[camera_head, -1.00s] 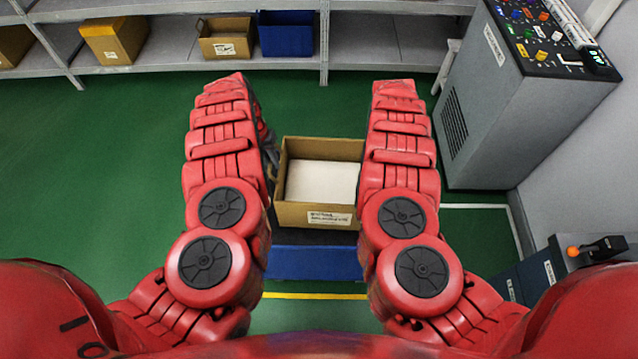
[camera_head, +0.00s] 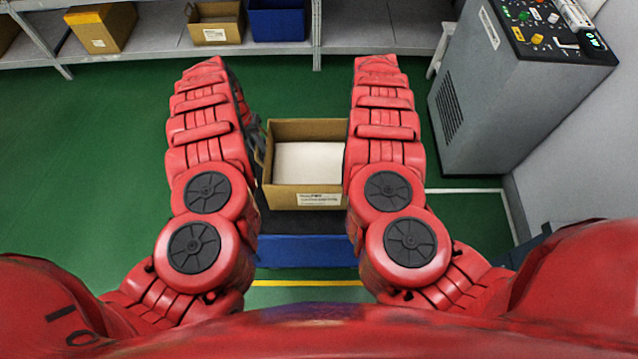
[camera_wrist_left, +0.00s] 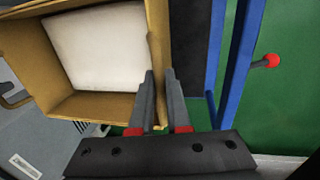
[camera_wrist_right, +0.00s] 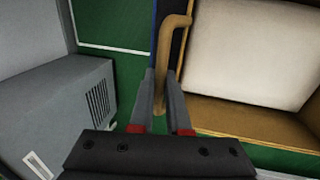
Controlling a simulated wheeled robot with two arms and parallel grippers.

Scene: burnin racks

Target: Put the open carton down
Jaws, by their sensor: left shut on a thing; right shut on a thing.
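The open carton (camera_head: 268,165) is brown cardboard with a white label on its near side and a flat white thing (camera_head: 308,163) inside. It is upright between my two forearms in the head view. In the left wrist view my left gripper (camera_wrist_left: 159,78) is shut on one carton wall. The forearms mostly hide both grippers in the head view. Below the carton is a dark surface (camera_head: 285,222) with a blue front (camera_head: 305,251); I cannot tell whether they touch.
A grey shelf (camera_head: 365,37) at the back holds brown cartons (camera_head: 215,24) and a blue bin (camera_head: 277,20). A grey machine (camera_head: 500,90) with a coloured control top stands at the right. Green floor is clear at the left. A red knob (camera_wrist_left: 271,60) shows beside the blue frame.

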